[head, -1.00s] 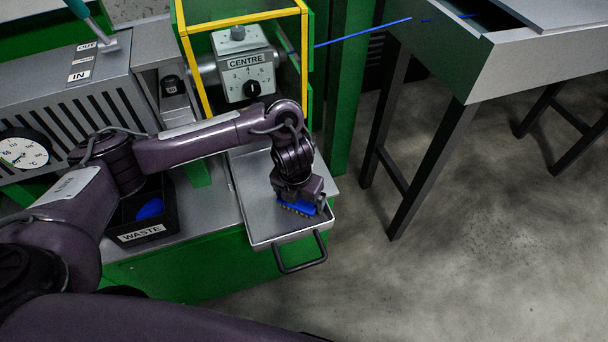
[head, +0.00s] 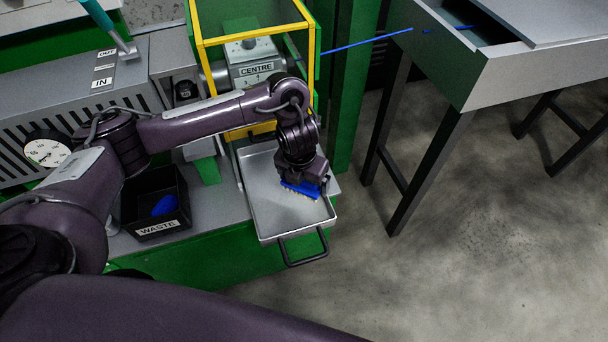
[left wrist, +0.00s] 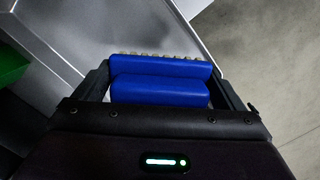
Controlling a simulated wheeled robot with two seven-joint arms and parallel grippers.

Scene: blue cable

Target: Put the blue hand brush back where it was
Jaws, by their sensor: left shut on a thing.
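The blue hand brush (head: 299,189) is in my left gripper (head: 303,180), over the right part of a shallow grey metal tray (head: 259,220). Its pale bristles point down. I cannot tell whether they touch the tray floor. In the left wrist view the brush's blue body (left wrist: 160,80) sits between the two dark fingers, with a row of bristles at its far edge. My left gripper is shut on it. My right gripper is not in view.
A black WASTE bin (head: 132,205) holding something blue stands left of the tray. A yellow-framed guard (head: 204,75) and the CENTRE box (head: 256,70) stand behind. The tray's front handle (head: 304,261) sticks out. A blue cable (head: 365,43) runs to a grey trough (head: 480,75).

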